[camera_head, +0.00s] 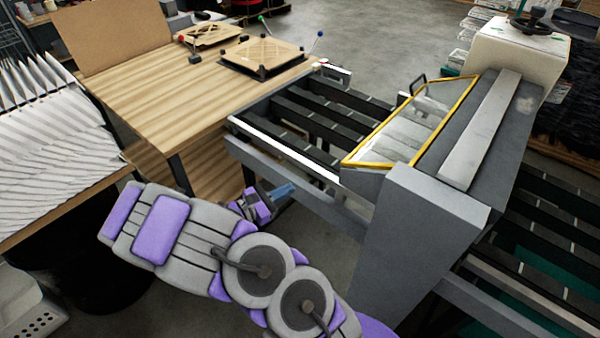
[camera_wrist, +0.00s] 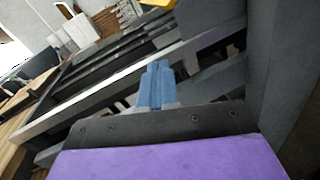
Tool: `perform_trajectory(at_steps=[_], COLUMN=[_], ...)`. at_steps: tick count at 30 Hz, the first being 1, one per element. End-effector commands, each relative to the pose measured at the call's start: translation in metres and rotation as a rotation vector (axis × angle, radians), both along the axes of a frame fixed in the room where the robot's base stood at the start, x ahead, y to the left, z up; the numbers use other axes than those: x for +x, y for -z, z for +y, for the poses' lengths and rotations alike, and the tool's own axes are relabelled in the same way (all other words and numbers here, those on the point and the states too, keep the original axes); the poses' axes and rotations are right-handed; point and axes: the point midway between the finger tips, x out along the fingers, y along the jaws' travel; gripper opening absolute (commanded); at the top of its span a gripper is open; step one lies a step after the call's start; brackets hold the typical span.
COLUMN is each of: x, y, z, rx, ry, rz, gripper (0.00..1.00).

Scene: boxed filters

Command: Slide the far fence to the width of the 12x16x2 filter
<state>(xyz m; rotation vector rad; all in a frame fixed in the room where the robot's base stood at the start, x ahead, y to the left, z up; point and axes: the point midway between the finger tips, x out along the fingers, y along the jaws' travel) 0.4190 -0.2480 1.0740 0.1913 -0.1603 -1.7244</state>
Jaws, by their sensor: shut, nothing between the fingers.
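My gripper (camera_head: 283,191) is shut and empty, its blue fingers beside the near side of the roller conveyor, below the near rail. In the wrist view the closed blue fingers (camera_wrist: 157,85) point toward the grey conveyor frame, apart from any fence as far as I can tell. A white rail (camera_head: 285,149) runs along the conveyor's near side. A short pale bracket (camera_head: 335,72) stands at the far end of the far side; whether it is the far fence I cannot tell. A tan framed filter (camera_head: 262,54) lies on the wooden table; its size is not readable.
The grey machine (camera_head: 425,215) with a yellow-edged clear guard (camera_head: 412,120) stands over the conveyor at right. The wooden table (camera_head: 150,95) adjoins the conveyor's left end. Pleated white filters (camera_head: 45,135) lie at far left. Open floor (camera_head: 385,35) lies behind the conveyor.

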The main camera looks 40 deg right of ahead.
Motion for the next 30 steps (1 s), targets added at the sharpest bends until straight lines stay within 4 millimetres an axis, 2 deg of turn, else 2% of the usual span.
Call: perform_trajectory(at_steps=[1,6,10,14,20,30], x=[0.010,0.035,0.045,0.048,0.049,0.054], y=[0.013,0.048,0.063,0.069,0.069,0.069], z=[0.002,0.011,0.015,0.012,-0.015,-0.079], rx=[-0.008,-0.025,-0.028,-0.029,-0.028,-0.028], ry=[-0.046,-0.172,-0.224,-0.239,-0.235,-0.235], rz=[0.049,0.165,0.209,0.223,0.222,0.219], gripper=[0.00,0.00,0.00,0.00,0.00,0.00])
